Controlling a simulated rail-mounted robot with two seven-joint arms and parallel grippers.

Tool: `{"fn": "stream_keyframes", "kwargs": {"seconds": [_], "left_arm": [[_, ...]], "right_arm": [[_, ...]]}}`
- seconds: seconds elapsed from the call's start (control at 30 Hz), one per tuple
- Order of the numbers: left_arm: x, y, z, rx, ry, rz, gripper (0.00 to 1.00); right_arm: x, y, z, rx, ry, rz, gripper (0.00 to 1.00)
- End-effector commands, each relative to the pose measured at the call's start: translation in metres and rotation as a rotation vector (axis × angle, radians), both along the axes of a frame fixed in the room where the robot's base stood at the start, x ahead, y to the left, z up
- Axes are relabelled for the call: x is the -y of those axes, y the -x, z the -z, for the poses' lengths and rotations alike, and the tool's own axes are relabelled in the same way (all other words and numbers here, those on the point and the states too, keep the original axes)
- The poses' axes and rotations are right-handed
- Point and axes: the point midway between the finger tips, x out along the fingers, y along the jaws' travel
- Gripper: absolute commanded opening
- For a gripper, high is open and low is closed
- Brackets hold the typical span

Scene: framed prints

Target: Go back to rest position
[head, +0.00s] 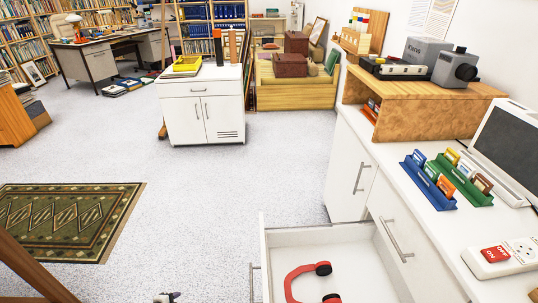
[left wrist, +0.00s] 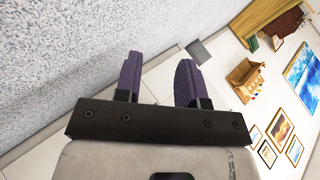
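My left gripper (left wrist: 160,62) shows in the left wrist view with its two dark purple fingers apart and nothing between them. In the head view only a small tip of what looks like my left gripper (head: 167,297) shows at the bottom edge, to the left of the open drawer. My right gripper is in neither view.
An open white drawer (head: 280,238) holds red and black headphones (head: 305,270). The white counter (head: 400,188) at right carries a blue card rack (head: 428,182), a green card rack (head: 464,178) and a power strip (head: 500,257).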

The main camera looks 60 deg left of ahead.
Motion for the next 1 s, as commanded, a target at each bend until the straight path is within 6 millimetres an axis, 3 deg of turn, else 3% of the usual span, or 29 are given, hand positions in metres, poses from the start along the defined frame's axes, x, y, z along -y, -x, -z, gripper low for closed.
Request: {"fn": "stream_keyframes", "kwargs": {"seconds": [0.17,0.27,0.37,0.47,0.57,0.67,0.83,1.0], "left_arm": [[0.012,-0.024,-0.002,-0.149,0.077,-0.194,0.37],[0.03,-0.037,-0.01,-0.227,0.119,-0.298,0.37],[0.056,-0.051,-0.028,-0.297,0.159,-0.391,0.37],[0.091,-0.064,-0.059,-0.362,0.196,-0.469,0.37],[0.136,-0.075,-0.105,-0.423,0.238,-0.526,0.37],[0.185,-0.083,-0.164,-0.47,0.283,-0.549,0.37],[0.257,-0.093,-0.268,-0.484,0.362,-0.494,0.37],[0.32,-0.106,-0.378,-0.379,0.479,-0.373,0.37]], "right_arm": [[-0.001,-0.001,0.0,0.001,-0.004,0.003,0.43],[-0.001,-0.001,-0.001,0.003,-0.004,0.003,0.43],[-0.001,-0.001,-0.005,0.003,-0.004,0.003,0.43],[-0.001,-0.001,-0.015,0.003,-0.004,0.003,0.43],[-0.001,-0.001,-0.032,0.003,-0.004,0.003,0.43],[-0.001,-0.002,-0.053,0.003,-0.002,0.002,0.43],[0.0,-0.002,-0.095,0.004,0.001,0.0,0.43],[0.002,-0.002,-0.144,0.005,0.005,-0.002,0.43]]}}
